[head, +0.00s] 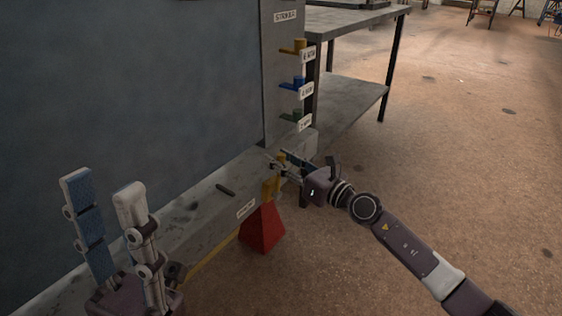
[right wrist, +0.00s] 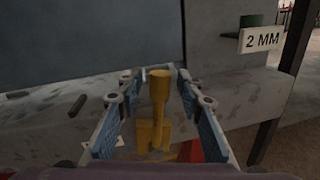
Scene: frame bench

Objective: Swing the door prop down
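A yellow upright lever, which looks like the door prop (right wrist: 157,92), stands at the sill; in the head view its yellow body (head: 269,187) shows beside the sill's front face. My right gripper (head: 278,160) is open around it, with one finger on each side and visible gaps in the right wrist view (right wrist: 156,82). The large blue-grey door panel (head: 130,90) stands upright behind the sill. My left gripper (head: 103,188) is open and empty at the lower left, in front of the door. The foot of the lever is partly hidden.
A red wedge-like block (head: 262,229) is on the floor below the lever. The frame post (head: 280,60) carries yellow, blue and green tabs with labels. A dark small rod (head: 226,190) lies on the sill (head: 190,215). A metal table (head: 350,90) stands behind; the floor at right is clear.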

